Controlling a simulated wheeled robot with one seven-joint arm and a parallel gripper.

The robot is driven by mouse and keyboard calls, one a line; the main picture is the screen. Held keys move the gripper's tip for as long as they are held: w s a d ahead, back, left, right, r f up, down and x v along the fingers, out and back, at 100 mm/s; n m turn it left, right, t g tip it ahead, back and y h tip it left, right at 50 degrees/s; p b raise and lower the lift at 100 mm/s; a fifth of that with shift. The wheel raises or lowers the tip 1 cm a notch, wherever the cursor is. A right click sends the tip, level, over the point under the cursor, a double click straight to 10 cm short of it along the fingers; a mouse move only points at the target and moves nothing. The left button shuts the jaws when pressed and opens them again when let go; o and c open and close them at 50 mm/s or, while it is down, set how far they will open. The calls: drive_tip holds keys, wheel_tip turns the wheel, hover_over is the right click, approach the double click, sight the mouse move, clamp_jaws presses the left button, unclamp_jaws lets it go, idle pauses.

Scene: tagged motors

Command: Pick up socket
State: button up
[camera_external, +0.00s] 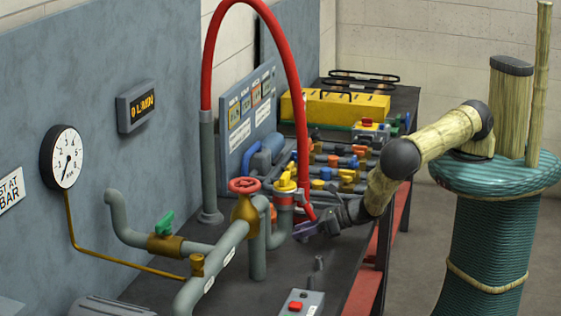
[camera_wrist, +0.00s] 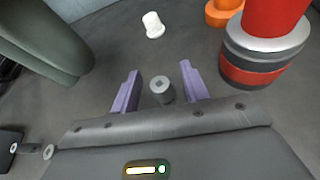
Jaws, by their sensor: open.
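A small grey cylinder with a square hole in its top, which looks like the socket (camera_wrist: 162,88), stands upright on the dark bench in the wrist view. My gripper (camera_wrist: 160,74) is open, with one purple finger to the left of the socket and one to its right. In the external view my gripper (camera_external: 316,228) is low over the bench, beside the red hose end. I cannot make out the socket between the fingers there.
A white cap (camera_wrist: 152,24) lies beyond the fingers. A red and grey pipe fitting (camera_wrist: 266,48) stands close on the right, with an orange part (camera_wrist: 222,12) behind it. A control box with a red button (camera_external: 297,304) sits at the bench front. A red-wheeled valve (camera_external: 244,200) stands left of my gripper.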

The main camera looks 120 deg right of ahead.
drive_tip(key=shift+s, duration=0.1)
clamp_jaws()
drive_tip(key=shift+r, duration=0.1)
drive_tip(key=shift+r, duration=0.3)
wheel_tip(320, 180, up, 9)
drive_tip(key=shift+r+b, duration=0.15)
drive_tip(key=shift+b, duration=0.35)
